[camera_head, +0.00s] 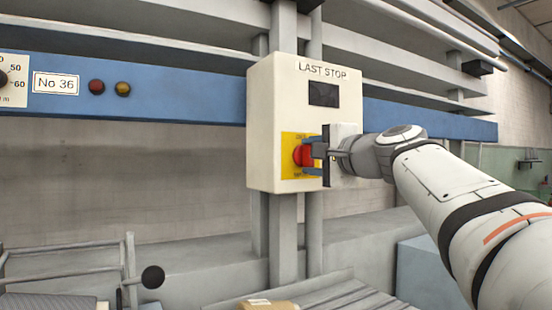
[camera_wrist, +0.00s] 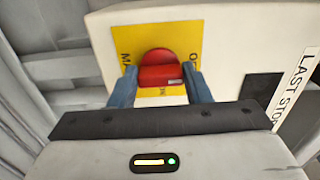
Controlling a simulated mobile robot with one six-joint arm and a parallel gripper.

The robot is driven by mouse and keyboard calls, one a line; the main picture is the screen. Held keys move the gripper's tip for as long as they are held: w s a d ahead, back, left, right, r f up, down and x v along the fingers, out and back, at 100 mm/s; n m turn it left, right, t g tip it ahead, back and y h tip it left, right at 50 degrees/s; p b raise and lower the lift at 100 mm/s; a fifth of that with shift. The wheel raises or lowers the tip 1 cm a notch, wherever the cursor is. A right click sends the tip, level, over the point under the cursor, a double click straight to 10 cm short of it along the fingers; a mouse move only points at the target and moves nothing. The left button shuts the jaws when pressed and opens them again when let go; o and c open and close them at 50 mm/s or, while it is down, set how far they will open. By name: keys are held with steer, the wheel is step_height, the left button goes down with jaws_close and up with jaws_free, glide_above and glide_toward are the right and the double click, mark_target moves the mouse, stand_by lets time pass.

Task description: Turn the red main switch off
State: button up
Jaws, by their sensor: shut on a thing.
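The red main switch (camera_head: 302,155) sits on a yellow plate (camera_head: 289,170) on the front of a cream box marked LAST STOP (camera_head: 265,120). In the wrist view the red switch (camera_wrist: 160,70) shows a raised handle bar lying across the picture, between my two blue fingers. My gripper (camera_head: 311,156) reaches in from the right and is shut on the switch handle. In the wrist view my gripper (camera_wrist: 160,82) has one finger at each end of the handle. The plate's lettering is partly hidden by the switch and fingers.
A dark display window (camera_head: 323,94) is above the switch. A blue beam (camera_head: 190,90) with a No 36 label (camera_head: 56,83) runs behind the box. A metal rail with a black knob (camera_head: 153,277) stands at lower left. A cardboard box (camera_head: 268,305) is below.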

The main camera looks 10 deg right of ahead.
steer(key=shift+f, duration=0.2)
steer(key=o, duration=1)
steer(key=shift+r, duration=0.15)
steer(key=shift+s, duration=0.1)
steer(key=v, duration=0.7)
steer(key=shift+s+d, duration=0.1)
steer(key=shift+s, duration=0.25)
